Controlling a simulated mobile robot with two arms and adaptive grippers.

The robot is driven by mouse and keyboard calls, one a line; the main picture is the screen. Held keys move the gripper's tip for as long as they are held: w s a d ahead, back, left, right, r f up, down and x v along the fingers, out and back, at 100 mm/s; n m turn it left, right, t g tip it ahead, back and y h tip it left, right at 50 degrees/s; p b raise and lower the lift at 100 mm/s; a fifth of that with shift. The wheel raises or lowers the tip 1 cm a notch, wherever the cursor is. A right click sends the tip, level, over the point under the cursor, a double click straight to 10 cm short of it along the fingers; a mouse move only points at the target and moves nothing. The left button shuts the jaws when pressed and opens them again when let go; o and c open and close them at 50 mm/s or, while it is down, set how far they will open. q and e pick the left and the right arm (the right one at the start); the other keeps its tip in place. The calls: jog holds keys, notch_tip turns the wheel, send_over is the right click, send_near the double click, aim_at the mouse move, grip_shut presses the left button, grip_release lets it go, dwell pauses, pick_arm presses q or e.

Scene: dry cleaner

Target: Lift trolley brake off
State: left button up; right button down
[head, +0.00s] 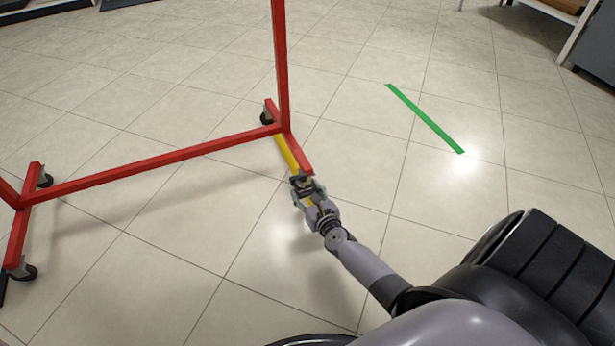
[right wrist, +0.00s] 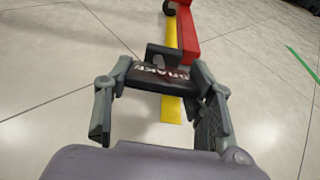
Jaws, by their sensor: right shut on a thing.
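The red trolley (head: 150,163) stands on casters on the tiled floor, with its near right foot (head: 299,155) pointing toward me. The dark brake pedal (right wrist: 155,77), with BRAKE lettering, is at the near end of that red foot (right wrist: 187,35) in the right wrist view. My right gripper (head: 307,190) is at the end of this foot, low over the floor. In the right wrist view its fingers (right wrist: 160,100) are on both sides of the pedal, shut on it. In the head view the gripper covers most of the pedal. My left gripper is not in view.
A yellow strip (head: 286,152) lies on the floor along the near right foot. A green strip (head: 425,119) lies further right on clear floor. Casters (head: 20,270) show at the left foot. Grey furniture (head: 598,45) stands at the top right edge.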

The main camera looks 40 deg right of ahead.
jog(key=shift+w+d+r, duration=0.3)
jog(key=shift+w+r, duration=0.1)
jog(key=shift+r, duration=0.3)
jog(key=c, duration=1.2)
grip_release()
jog(key=shift+o, duration=0.7)
jog(key=shift+r, duration=0.1)
jog(key=o, duration=0.3)
jog(key=shift+s+a+f, duration=0.1)
jog(key=shift+a+f, duration=0.05)
jog(key=shift+f, duration=0.1)
jog(key=shift+o, duration=0.2)
jog(key=shift+f, duration=0.1)
